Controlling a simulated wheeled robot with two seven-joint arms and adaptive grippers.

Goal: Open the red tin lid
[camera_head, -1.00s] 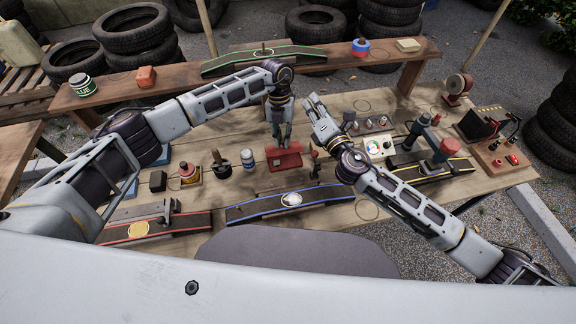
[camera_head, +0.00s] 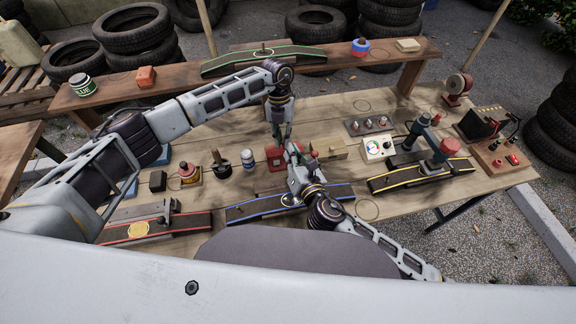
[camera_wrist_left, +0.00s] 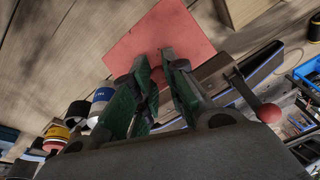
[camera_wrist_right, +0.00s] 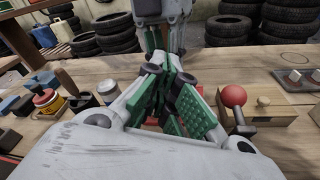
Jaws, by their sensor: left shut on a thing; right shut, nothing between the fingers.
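The red tin (camera_head: 274,158) stands on the wooden bench near its middle, partly hidden by my arms. In the left wrist view its flat red surface (camera_wrist_left: 160,40) lies beyond the fingers. My left gripper (camera_head: 282,138) points down at the tin and is shut on a small red part of it; it also shows in the left wrist view (camera_wrist_left: 155,75). Whether that part belongs to the lid is hard to tell. My right gripper (camera_head: 291,152) is shut and empty, close in front of the tin and just below the left gripper; its green fingers show in the right wrist view (camera_wrist_right: 172,75).
A white gauge box (camera_head: 377,147) is farther right. A white jar (camera_head: 248,159) is to the left. A blue-edged ramp (camera_head: 250,209) lies in front, under my right arm.

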